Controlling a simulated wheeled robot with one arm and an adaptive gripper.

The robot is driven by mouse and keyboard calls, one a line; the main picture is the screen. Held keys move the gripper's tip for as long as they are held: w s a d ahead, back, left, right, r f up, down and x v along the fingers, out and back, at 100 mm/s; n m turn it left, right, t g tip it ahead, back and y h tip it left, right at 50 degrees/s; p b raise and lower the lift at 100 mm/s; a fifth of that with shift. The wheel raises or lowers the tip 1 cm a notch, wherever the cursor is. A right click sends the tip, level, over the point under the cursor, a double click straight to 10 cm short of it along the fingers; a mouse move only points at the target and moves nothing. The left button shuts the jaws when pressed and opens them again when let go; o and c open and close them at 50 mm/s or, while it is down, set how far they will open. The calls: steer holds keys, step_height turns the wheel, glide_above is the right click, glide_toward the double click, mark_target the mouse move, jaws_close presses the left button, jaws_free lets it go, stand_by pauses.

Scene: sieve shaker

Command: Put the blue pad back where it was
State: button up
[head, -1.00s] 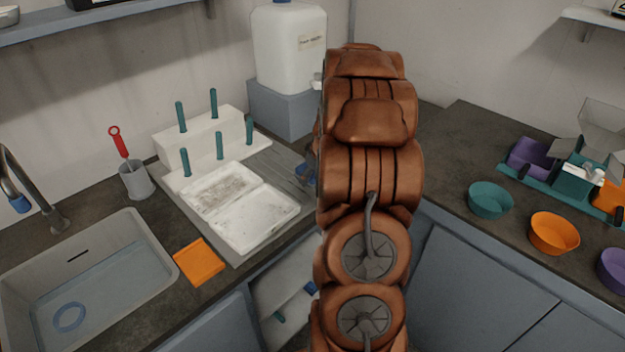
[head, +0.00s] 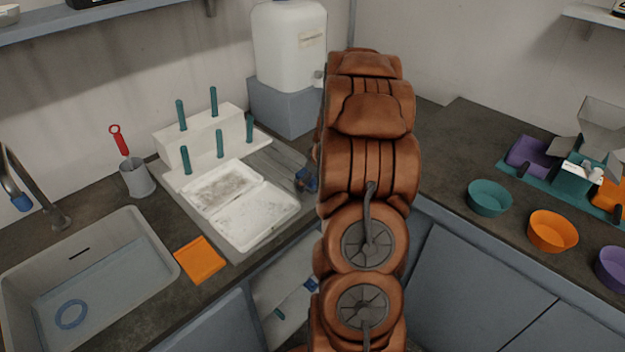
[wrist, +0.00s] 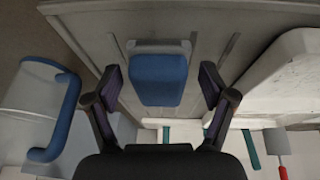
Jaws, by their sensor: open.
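In the wrist view, the blue pad (wrist: 158,78) has a pale grey edge along its top and lies over the grooved grey draining surface (wrist: 95,22). My gripper (wrist: 159,84) is open, with one dark finger on each side of the pad in the picture. Gaps show between the pad and both fingers, and I see no contact.
White slabs (head: 258,213) and a pegged rack (head: 200,142) stand left of my arm. A jug (head: 290,48) stands behind. An orange mat (head: 200,260) lies beside the sink (head: 150,262). Bowls (head: 553,231) line the right counter. A blue handle (wrist: 62,120) shows left in the wrist view.

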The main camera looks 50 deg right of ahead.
steer(key=shift+r, duration=0.2)
steer(key=d+b+v, duration=0.1)
steer(key=b+v, duration=0.1)
steer(key=v, duration=1)
steer(key=s+a+r+g+y, duration=0.1)
steer(key=s+a+g, duration=0.15)
steer(key=a, duration=1.15)
steer(key=s+a+r+g+y, duration=0.1)
steer(key=s+a, duration=0.2)
steer(key=a, duration=1)
steer(key=s+a+g, duration=0.1)
steer(key=s+a, duration=0.4)
steer(key=s, duration=0.4)
steer(key=s+a+g+h, duration=0.1)
steer(key=s+a+g, duration=0.1)
steer(key=s+a, duration=0.3)
steer(key=s, duration=0.4)
steer(key=shift+s+a+f, duration=0.2)
steer(key=shift+s+a, duration=0.15)
